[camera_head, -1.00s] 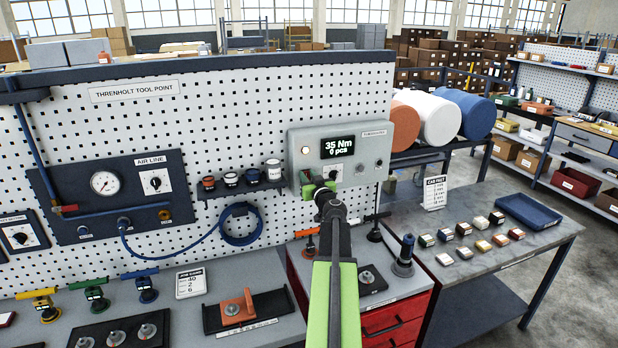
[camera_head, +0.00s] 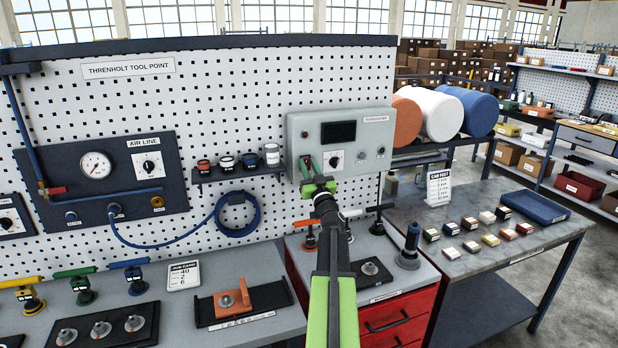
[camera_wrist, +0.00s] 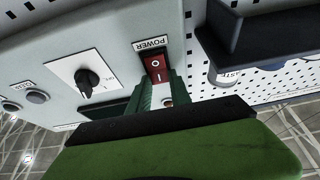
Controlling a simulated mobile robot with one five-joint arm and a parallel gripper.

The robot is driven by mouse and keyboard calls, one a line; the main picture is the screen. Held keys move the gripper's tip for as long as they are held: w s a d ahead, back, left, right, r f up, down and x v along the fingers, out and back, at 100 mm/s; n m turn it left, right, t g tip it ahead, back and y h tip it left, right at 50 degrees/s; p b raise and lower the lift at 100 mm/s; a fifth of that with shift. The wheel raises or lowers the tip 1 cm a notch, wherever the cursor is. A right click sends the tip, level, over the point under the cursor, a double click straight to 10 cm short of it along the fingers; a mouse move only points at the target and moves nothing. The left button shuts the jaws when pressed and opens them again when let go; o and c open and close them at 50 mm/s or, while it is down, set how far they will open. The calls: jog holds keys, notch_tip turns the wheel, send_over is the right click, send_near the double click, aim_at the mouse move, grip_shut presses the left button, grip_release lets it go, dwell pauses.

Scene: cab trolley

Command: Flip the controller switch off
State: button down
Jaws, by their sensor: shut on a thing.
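The controller (camera_head: 340,145) is a grey box on the pegboard. Its display (camera_head: 338,132) is dark and its round lamp (camera_head: 305,134) is unlit. In the wrist view, the red rocker switch (camera_wrist: 155,66), marked I and O, sits beside a POWER label (camera_wrist: 150,43). The lamp (camera_wrist: 167,101) shows between the fingers.
A black selector knob (camera_head: 334,160) is close on the right of my gripper. A dark shelf with small jars (camera_head: 238,168) is close on the left. Below are a red drawer cabinet (camera_head: 385,315) and the bench with several tools.

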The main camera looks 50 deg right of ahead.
dwell(0.3)
jog(key=c, duration=1.2)
grip_release()
